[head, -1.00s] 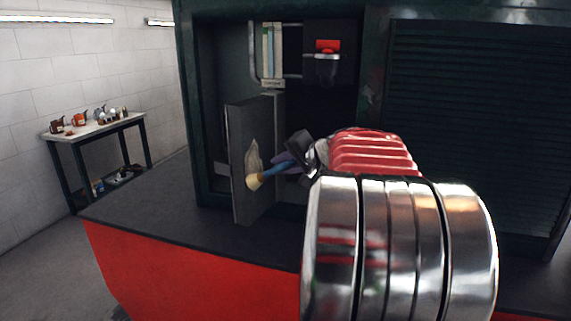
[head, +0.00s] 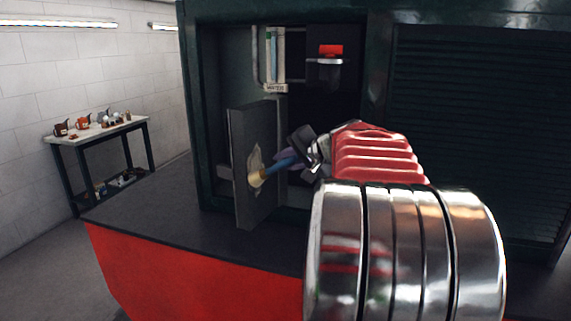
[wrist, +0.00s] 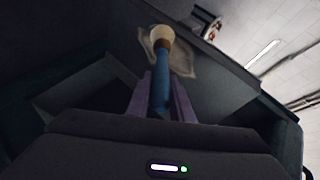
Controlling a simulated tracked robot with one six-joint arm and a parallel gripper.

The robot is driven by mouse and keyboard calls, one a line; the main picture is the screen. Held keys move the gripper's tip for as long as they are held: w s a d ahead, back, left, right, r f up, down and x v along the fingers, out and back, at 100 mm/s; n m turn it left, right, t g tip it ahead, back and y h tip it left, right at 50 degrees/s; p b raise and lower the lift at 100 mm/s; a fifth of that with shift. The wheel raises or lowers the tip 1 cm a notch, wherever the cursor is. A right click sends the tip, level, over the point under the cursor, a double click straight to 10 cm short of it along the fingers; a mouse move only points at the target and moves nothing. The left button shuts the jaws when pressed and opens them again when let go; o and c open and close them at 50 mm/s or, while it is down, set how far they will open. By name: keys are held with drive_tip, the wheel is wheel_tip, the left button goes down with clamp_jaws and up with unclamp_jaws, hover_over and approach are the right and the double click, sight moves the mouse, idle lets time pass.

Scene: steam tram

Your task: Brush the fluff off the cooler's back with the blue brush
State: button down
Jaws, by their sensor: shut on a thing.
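The cooler (head: 238,135) shows in the head view as a thin, dark grey upright slab at the cabinet opening. A pale, ragged patch of fluff (head: 256,154) is on its face, and it also shows in the wrist view (wrist: 183,62). My gripper (head: 288,160) is shut on the blue handle of the brush (head: 277,168). The purple fingers flank the handle in the wrist view. The brush's cream bristles (wrist: 161,35) overlap the fluff and appear to be at the slab's face. Part of the fluff is hidden behind the brush.
The green cabinet frame (head: 190,110) surrounds the opening close to my arm. A dark ledge (head: 150,215) lies in front. A workbench (head: 95,130) stands far left.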

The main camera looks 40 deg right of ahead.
drive_tip(key=shift+d, duration=0.15)
drive_tip(key=shift+w+d, duration=0.25)
drive_tip(key=shift+d, duration=0.4)
drive_tip(key=shift+w+d, duration=0.2)
drive_tip(key=shift+d, duration=0.4)
drive_tip(key=shift+w+d, duration=0.25)
drive_tip(key=shift+d, duration=0.45)
drive_tip(key=shift+w+d, duration=0.25)
drive_tip(key=shift+d, duration=0.5)
drive_tip(key=d, duration=0.1)
drive_tip(key=w+d, duration=0.1)
drive_tip(key=shift+d, duration=0.3)
